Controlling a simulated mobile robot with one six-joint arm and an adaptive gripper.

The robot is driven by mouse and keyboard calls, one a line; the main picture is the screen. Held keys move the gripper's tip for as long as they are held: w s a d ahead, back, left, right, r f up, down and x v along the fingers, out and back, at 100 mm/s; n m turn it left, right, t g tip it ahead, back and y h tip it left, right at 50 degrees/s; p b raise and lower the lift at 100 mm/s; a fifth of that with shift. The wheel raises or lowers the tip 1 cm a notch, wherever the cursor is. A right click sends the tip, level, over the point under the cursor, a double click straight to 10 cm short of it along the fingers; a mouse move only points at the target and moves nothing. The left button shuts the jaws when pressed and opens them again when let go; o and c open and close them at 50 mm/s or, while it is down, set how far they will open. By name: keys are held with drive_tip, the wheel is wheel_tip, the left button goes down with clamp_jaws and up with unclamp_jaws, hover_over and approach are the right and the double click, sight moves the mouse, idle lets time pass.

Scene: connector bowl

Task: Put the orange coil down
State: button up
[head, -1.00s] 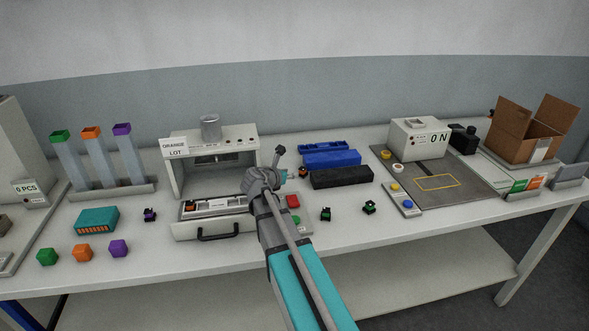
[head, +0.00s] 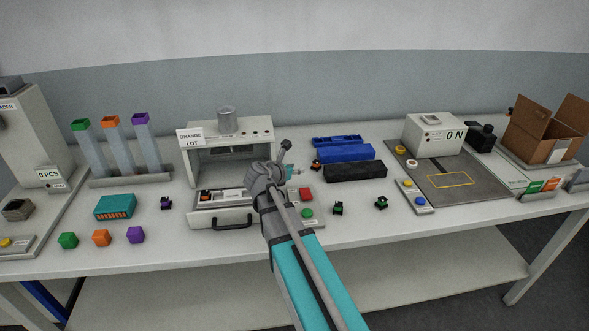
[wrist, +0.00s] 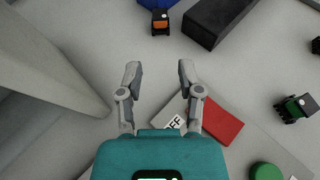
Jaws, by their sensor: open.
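The orange coil (wrist: 160,21), a small black part with an orange face, stands on the bench in the wrist view, beside the blue block. It also shows in the head view (head: 316,165), just left of the blue and black blocks. My gripper (wrist: 160,74) is open, with nothing between its fingers. The coil lies beyond the fingertips and apart from them. In the head view my arm hides most of the gripper. Another small part with orange (head: 206,196) sits in the open drawer (head: 222,203) of the white machine.
A red button (wrist: 220,121) and a green button (wrist: 266,171) lie close to my gripper. A black block (wrist: 218,18) is right of the coil. A green-marked part (wrist: 295,108) stands farther right. The white machine (head: 232,133) is left of my arm.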

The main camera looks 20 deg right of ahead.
drive_tip(key=shift+o, duration=0.3)
drive_tip(key=shift+r, duration=0.1)
drive_tip(key=p, duration=0.1)
drive_tip(key=d+r+p, duration=0.1)
drive_tip(key=shift+w+r+g+y+p, duration=0.1)
drive_tip(key=shift+w+g+y+p, duration=0.15)
drive_tip(key=shift+g+y+p, duration=0.1)
drive_tip(key=d+r+y+p, duration=0.1)
drive_tip(key=p, duration=0.3)
drive_tip(key=w+d+r+g+y+p, duration=0.1)
drive_tip(key=r+y+p, duration=0.1)
drive_tip(key=p, duration=0.2)
drive_tip(key=shift+w+d+r+g, duration=0.15)
drive_tip(key=shift+d+r+g, duration=0.1)
drive_tip(key=shift+d, duration=0.15)
drive_tip(key=shift+f, duration=0.25)
